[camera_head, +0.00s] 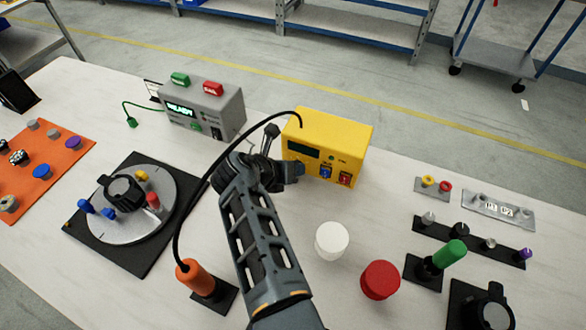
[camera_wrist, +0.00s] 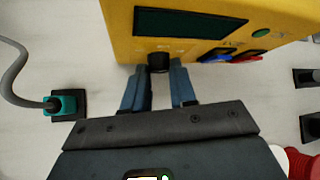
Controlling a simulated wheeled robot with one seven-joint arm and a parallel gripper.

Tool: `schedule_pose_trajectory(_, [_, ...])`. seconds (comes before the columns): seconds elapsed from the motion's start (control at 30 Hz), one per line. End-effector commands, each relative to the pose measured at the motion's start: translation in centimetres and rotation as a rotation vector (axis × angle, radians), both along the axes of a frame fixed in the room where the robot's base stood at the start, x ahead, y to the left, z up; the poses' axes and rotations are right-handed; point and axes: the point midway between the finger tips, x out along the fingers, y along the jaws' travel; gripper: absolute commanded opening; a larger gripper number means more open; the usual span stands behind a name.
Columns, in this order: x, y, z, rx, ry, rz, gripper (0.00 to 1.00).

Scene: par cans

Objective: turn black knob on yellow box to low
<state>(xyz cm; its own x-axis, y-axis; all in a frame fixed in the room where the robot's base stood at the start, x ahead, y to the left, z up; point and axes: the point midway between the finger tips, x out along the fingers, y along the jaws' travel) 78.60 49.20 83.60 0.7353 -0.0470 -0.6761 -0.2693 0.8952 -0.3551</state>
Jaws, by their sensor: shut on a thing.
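The yellow box (camera_head: 338,134) stands at the back middle of the white table. Its front has a dark display (camera_wrist: 190,22), a green button (camera_wrist: 261,33), a blue switch (camera_wrist: 217,57) and a red switch (camera_wrist: 247,57). The black knob (camera_wrist: 158,61) sits low on the front, below the display, in the wrist view. My gripper (camera_head: 290,171) is at the front of the box, with its two blue-grey fingers either side of the knob, shut on it. In the head view my gripper hides the knob. The knob's setting and its labels are too small to read.
A grey device (camera_head: 203,106) with green and red buttons stands left of the box. A black cable arches from an orange plug (camera_head: 197,279) to the box, passing close to my arm. White (camera_head: 331,240) and red (camera_head: 380,279) round caps stand in front.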

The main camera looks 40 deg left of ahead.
Motion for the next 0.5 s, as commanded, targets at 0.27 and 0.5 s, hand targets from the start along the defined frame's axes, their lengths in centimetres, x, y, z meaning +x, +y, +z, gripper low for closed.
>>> schedule_pose_trajectory(0.27, [-0.02, 0.65, -0.48, -0.25, -0.064, 0.002, 0.0])
schedule_pose_trajectory(0.5, [-0.11, 0.85, -0.81, -0.431, -0.107, 0.0, 0.0])
